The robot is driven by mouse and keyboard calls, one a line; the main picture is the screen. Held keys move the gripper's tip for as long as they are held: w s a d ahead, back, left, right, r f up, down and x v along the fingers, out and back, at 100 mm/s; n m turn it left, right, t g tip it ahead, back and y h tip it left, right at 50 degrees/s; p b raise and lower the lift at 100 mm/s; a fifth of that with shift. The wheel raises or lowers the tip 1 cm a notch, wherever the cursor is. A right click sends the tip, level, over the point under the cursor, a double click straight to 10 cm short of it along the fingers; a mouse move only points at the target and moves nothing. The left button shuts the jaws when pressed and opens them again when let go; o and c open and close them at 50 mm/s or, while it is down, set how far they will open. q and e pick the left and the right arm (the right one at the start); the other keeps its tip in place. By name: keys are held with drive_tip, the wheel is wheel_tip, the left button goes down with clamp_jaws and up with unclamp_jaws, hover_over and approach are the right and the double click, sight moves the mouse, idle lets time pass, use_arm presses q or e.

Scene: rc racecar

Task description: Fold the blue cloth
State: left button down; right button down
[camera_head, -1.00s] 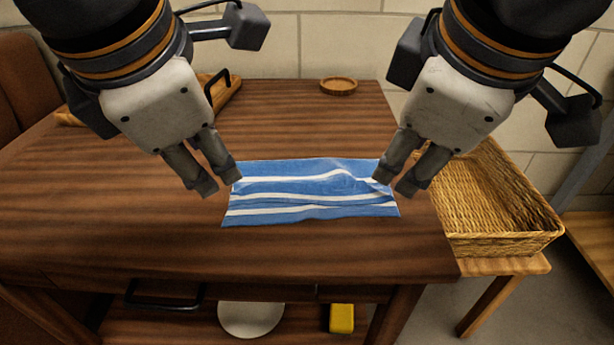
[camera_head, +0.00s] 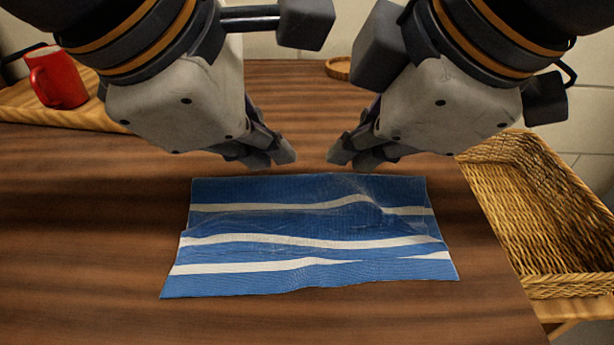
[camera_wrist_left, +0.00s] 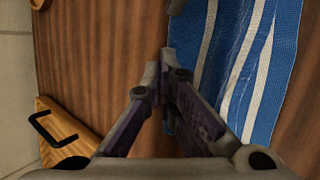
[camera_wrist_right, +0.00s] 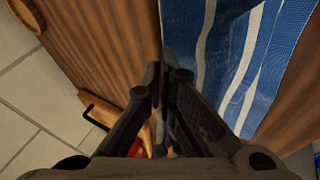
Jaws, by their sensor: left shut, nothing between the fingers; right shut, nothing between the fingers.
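The blue cloth (camera_head: 310,222) with white stripes lies on the wooden table, wider than it is deep, with a low wrinkle at its upper right. It also shows in the left wrist view (camera_wrist_left: 282,80) and the right wrist view (camera_wrist_right: 290,35). My left gripper (camera_head: 272,160) is shut and empty, just beyond the cloth's far edge, left of its middle. My right gripper (camera_head: 350,158) is shut and empty, beyond the same edge, right of the left one. Whether either fingertip touches the cloth or table I cannot tell. The cloth's underside is hidden.
A wicker basket (camera_head: 575,285) stands at the table's right side. A wooden tray (camera_head: 75,119) with a red mug (camera_head: 58,78) is at the far left. A round wooden coaster (camera_head: 338,68) lies at the back. The table left of the cloth is clear.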

sight(235, 180)
use_arm(q)
drive_tip(key=shift+r, duration=0.1)
use_arm(e)
drive_tip(key=shift+r, duration=0.1)
